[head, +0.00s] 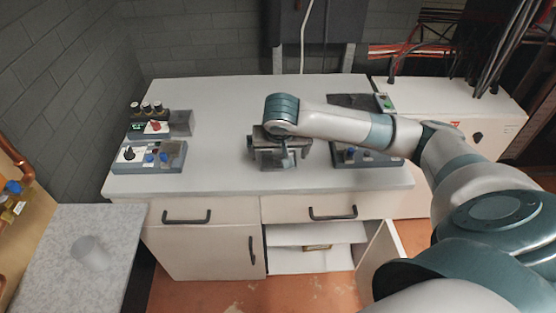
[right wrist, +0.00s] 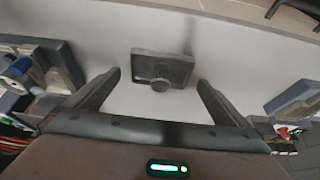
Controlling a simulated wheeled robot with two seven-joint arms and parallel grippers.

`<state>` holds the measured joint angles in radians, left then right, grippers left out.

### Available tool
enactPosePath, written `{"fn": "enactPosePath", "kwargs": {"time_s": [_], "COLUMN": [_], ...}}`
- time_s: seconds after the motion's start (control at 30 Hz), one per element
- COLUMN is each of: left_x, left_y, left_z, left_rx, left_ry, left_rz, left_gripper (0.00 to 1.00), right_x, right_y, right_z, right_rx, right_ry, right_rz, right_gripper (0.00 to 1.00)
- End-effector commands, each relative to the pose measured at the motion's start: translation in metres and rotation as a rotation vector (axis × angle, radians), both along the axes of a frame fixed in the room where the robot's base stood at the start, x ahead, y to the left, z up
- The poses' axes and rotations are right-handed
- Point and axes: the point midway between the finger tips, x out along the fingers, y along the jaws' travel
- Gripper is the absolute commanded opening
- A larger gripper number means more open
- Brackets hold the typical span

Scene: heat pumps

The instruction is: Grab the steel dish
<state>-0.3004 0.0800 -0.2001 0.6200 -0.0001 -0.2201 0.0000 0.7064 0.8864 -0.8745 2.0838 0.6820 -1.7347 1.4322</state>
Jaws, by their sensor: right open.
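In the right wrist view a grey, steel-looking dish (right wrist: 162,67) with a squarish raised rim lies on the white worktop. A round knob-like piece shows at its near side. My right gripper (right wrist: 160,79) is open, with one finger on each side of the dish in the picture and no visible contact. In the head view my right gripper (head: 279,161) is over the middle of the worktop, and the arm and gripper hide most of what lies beneath. My left gripper is not in view.
The worktop (head: 225,105) bears control boxes with knobs at left (head: 150,156) and another box at right (head: 365,154). The lower right cabinet door (head: 382,248) is open.

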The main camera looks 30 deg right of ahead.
Motion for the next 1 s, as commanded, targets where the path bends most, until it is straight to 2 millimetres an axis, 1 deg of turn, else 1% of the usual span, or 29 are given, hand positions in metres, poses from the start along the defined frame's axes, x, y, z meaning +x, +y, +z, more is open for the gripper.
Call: {"fn": "enactPosePath", "kwargs": {"time_s": [0.03, 0.07, 0.2, 0.3, 0.77, 0.8, 0.87, 0.9, 0.97, 1.0], "left_x": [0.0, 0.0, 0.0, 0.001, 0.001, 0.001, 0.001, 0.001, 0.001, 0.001], "left_y": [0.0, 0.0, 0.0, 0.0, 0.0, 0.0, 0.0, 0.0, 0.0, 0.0], "left_z": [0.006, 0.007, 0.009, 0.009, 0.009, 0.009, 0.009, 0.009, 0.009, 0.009], "left_rx": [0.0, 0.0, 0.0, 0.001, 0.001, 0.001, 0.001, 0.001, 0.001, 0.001], "left_ry": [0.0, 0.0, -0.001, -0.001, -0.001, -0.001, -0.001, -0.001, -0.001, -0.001], "left_rz": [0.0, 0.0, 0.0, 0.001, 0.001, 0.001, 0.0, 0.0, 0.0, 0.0], "left_gripper": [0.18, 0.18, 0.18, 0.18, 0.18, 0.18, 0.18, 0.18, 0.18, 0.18], "right_x": [0.002, 0.004, 0.01, 0.011, 0.012, 0.012, 0.012, 0.012, 0.012, 0.012], "right_y": [-0.001, -0.001, -0.005, -0.006, -0.006, -0.006, -0.006, -0.006, -0.006, -0.006], "right_z": [-0.004, -0.007, -0.023, -0.029, -0.03, -0.03, -0.03, -0.03, -0.03, -0.029], "right_rx": [-0.001, -0.001, -0.001, -0.001, -0.001, -0.001, -0.001, -0.001, -0.001, -0.001], "right_ry": [0.003, 0.003, 0.002, 0.001, 0.0, 0.0, 0.0, 0.0, 0.0, -0.001], "right_rz": [-0.002, -0.001, -0.001, 0.001, 0.002, 0.002, 0.002, 0.002, 0.002, 0.001], "right_gripper": [1.0, 1.0, 1.0, 1.0, 1.0, 0.95, 0.81, 0.71, 0.58, 0.58]}}
